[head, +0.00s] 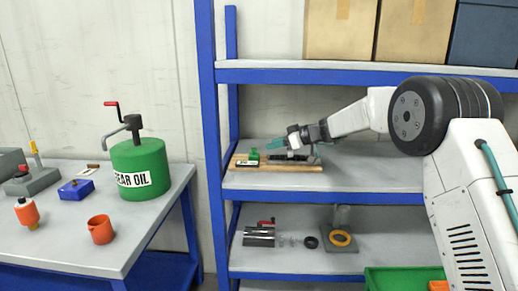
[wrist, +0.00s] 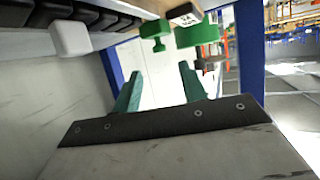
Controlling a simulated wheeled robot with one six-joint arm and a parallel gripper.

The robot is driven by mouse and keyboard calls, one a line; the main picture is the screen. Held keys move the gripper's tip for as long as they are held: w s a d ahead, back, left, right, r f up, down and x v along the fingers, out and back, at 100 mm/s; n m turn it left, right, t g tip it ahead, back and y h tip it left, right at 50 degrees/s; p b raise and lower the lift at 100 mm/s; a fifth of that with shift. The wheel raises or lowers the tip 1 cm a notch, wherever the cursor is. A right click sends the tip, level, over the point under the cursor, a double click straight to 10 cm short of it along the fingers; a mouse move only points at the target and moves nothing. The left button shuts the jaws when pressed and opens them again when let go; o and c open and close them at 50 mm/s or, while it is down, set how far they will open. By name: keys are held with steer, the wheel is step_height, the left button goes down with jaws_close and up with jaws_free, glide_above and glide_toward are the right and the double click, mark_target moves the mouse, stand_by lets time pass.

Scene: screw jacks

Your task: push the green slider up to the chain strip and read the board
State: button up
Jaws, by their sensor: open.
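A wooden board (head: 297,168) lies on the middle shelf. The green slider (head: 253,155) stands near its left end; its green parts show at the top of the wrist view (wrist: 197,35). The dark chain strip (head: 291,156) lies to its right, partly hidden by my gripper; its black links are at the upper left of the wrist view (wrist: 70,12). A small white label (wrist: 185,15) is beside the slider, its text too small to read. My gripper (wrist: 160,70) is open and empty, its teal fingers close to the slider, with no contact visible.
A white block (wrist: 70,38) sits by the chain strip. A blue upright (head: 207,120) stands left of the board. The shelf (head: 370,175) is clear to the right. Boxes (head: 341,28) stand above. A green oil can (head: 140,168) is on the left table.

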mark_target(254, 154)
steer(key=x, duration=0.7)
steer(key=shift+w+a+f, duration=0.1)
steer(key=shift+w+a, duration=0.05)
steer(key=shift+a, duration=0.1)
